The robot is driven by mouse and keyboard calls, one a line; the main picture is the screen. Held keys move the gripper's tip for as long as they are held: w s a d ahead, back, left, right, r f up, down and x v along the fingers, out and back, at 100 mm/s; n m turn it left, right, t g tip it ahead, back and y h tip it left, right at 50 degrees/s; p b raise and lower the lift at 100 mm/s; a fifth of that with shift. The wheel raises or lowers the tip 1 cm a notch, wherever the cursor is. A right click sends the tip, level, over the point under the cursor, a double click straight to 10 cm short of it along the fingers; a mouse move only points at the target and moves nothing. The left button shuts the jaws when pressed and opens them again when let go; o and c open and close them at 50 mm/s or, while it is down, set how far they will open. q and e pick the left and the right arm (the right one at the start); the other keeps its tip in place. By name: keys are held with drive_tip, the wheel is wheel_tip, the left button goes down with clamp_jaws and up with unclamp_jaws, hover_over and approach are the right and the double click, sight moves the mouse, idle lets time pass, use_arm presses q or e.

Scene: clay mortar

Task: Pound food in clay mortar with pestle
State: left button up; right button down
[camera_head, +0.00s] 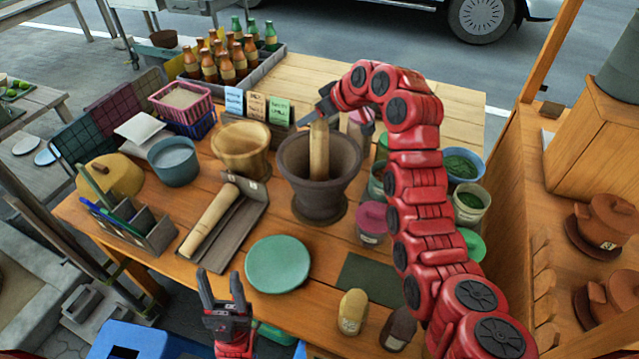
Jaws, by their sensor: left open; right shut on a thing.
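The dark clay mortar (320,200) stands upright on the wooden table. A wooden pestle (319,152) stands nearly upright inside it, its lower end hidden in the bowl. My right arm arches over from the right, and my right gripper (322,113) is shut on the top of the pestle. The fingers are small and partly hidden there. Any food in the mortar cannot be made out. My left gripper (221,280) is open and empty at the table's front edge, below the green plate (278,264).
A second pestle (210,220) lies in a grey tray left of the mortar. A wooden mortar (241,150) stands behind it. Lidded tubs and bowls, including a green-filled bowl (461,165), crowd the right, partly behind my arm. A bottle crate (232,95) stands at the back.

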sight(312, 134)
drive_tip(key=shift+f, duration=0.15)
wheel_tip(312, 134, down, 6)
drive_tip(key=b, duration=0.4)
drive_tip(key=shift+r+p, duration=0.4)
drive_tip(key=shift+r, duration=0.1)
drive_tip(key=shift+f, duration=0.1)
